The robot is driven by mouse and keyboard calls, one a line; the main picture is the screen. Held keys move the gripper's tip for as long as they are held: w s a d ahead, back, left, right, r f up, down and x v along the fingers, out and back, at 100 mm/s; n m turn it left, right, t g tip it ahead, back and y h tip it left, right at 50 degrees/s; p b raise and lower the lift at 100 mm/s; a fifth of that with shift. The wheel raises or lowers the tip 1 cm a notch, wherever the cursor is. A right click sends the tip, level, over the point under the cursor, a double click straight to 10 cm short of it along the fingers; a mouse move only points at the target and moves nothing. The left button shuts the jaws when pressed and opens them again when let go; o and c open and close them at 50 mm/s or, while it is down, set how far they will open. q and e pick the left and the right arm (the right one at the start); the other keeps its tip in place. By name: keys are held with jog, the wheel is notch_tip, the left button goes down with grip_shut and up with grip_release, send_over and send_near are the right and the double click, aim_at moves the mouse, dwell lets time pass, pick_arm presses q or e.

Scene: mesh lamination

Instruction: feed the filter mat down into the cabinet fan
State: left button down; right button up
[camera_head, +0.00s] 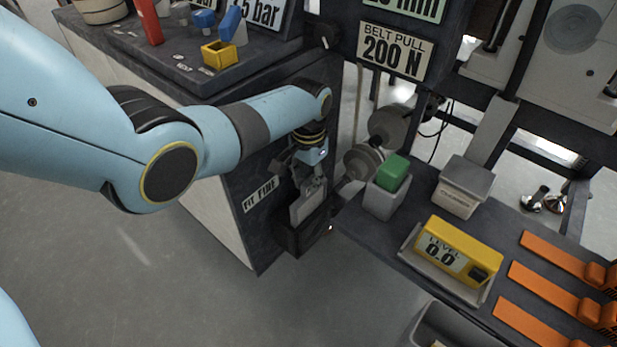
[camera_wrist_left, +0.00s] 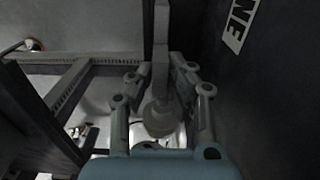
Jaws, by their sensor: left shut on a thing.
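My left gripper (camera_head: 314,186) points down beside the dark cabinet side and is shut on the filter mat. The mat (camera_head: 308,207) is a thin grey slab, upright. Its lower part is hidden by the front of the dark open-topped fan housing (camera_head: 306,236) on the cabinet side; how deep it sits I cannot tell. In the left wrist view the gripper (camera_wrist_left: 165,85) has its fingers on either side of a narrow grey strip, which looks like the mat (camera_wrist_left: 160,45) seen edge-on. My right gripper is not in view.
A label reading "FINE" (camera_head: 261,194) is on the cabinet side, left of the housing. To the right, a bench holds a green block (camera_head: 392,172) in a grey holder and a yellow level (camera_head: 458,250). Rollers (camera_head: 365,160) stand behind. Floor is free in front.

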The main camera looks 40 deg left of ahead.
aim_at(309, 192)
pick_arm(q)
jog(key=shift+f+b, duration=1.8)
jog(key=shift+f, duration=0.75)
jog(key=c, duration=1.2)
grip_release()
jog(key=shift+r, duration=0.15)
notch_tip(309, 192, up, 12)
jog(key=shift+f, duration=0.2)
